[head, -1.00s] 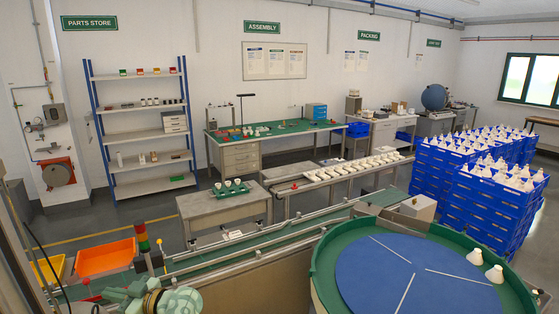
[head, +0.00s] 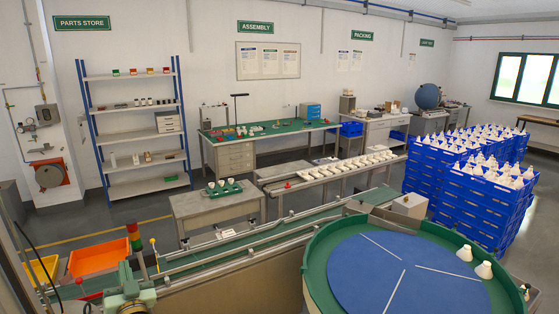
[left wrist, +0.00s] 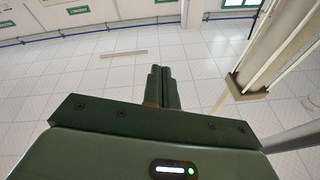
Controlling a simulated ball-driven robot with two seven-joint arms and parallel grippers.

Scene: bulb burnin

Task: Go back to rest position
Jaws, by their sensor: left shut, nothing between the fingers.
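My left gripper (head: 125,282) shows as green parts at the bottom left of the head view, in front of the conveyor. In the left wrist view its two dark green fingers (left wrist: 159,86) stand side by side, closed, with nothing between them. White floor tiles fill much of the view beyond the fingertips. My right gripper is not in view.
A green-rimmed turntable with a blue top (head: 355,275) stands at bottom right, with white bulbs (head: 465,253) near its right edge. A green conveyor (head: 290,230) runs diagonally. An orange bin (head: 98,258) and a signal tower (head: 134,238) are close to the left gripper. Blue crates (head: 480,205) stack at right.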

